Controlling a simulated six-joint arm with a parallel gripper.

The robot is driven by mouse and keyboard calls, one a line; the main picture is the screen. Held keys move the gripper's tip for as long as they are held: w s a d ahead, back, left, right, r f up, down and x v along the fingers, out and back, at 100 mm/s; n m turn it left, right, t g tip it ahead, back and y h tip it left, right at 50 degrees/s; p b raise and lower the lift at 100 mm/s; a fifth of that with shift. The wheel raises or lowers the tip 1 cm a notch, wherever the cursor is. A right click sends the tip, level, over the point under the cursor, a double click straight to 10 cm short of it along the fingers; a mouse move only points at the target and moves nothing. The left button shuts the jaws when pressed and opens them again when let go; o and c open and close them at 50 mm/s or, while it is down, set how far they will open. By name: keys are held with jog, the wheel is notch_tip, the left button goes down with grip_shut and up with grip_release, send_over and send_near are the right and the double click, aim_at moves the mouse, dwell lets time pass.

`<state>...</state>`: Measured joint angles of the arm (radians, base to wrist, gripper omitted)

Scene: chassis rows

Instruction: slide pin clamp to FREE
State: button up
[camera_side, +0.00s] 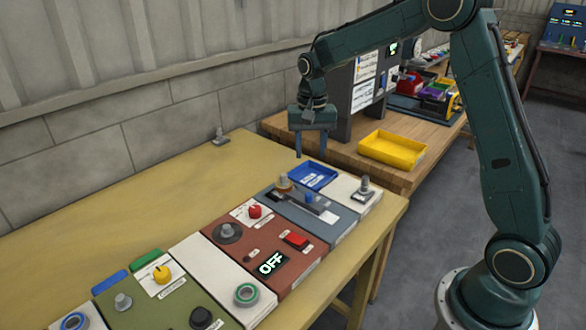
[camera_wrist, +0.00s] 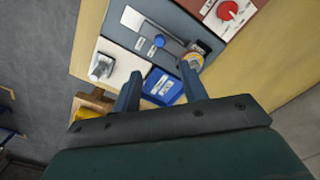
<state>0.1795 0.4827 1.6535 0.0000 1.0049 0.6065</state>
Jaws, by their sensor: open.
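The likely pin clamp is a small blue slider knob, seen in the side view (camera_side: 308,198) and in the wrist view (camera_wrist: 159,41). My gripper (camera_side: 311,155) hangs above and behind this chassis, over the blue tray. Its two fingers point down, apart and empty. In the wrist view my gripper (camera_wrist: 160,71) has the knob beyond its fingertips, not between them.
A blue tray (camera_side: 312,177) lies behind the chassis. A tan-topped post (camera_side: 284,183) stands by the strip's left end. A white block with a metal lever (camera_side: 364,189) is to the right. A red-brown chassis (camera_side: 230,248) adjoins on the left. The table's left rear is mostly clear.

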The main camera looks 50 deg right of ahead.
aim_at(309, 194)
notch_tip(309, 194, down, 13)
jog(key=shift+f, duration=0.2)
dwell(0.5)
grip_shut()
